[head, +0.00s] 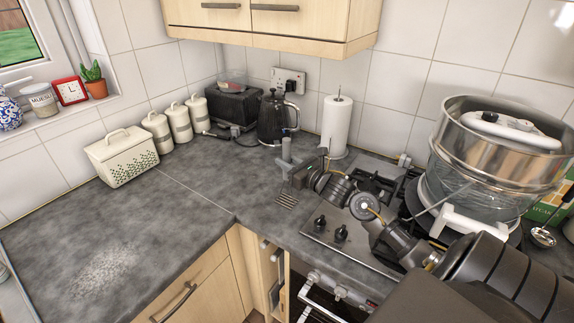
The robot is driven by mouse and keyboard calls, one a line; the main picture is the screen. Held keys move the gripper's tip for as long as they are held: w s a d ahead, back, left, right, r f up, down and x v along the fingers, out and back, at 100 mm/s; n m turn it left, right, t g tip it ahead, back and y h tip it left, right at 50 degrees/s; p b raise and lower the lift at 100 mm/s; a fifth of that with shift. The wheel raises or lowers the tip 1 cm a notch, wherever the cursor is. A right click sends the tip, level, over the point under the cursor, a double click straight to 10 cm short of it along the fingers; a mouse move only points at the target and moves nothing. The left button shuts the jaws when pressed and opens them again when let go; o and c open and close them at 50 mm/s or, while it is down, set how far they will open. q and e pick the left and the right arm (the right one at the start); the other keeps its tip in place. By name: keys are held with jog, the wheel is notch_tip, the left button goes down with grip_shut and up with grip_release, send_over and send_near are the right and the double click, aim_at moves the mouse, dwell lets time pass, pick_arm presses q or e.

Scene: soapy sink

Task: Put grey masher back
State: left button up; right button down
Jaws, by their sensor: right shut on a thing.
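My right gripper (298,174) reaches in from the right over the counter corner, left of the hob. It is shut on the grey masher (286,152). The masher's grey handle points up, and its slotted metal plate (287,199) shows low, in front of the gripper. I cannot tell whether the plate touches the counter. The gripper hides part of the masher's middle. My left gripper is not in view.
A paper towel roll (336,124) and black kettle (275,118) stand behind the masher. White canisters (180,122) and a bread bin (122,158) line the left wall.

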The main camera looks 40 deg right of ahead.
jog(key=shift+r, duration=0.15)
jog(key=c, duration=1.2)
grip_release()
jog(key=shift+f, duration=0.2)
jog(key=shift+c, duration=0.2)
jog(key=shift+r, duration=0.1)
jog(key=shift+r, duration=0.15)
jog(key=s+d+b, duration=0.1)
jog(key=s+b, duration=0.3)
jog(key=s, duration=0.8)
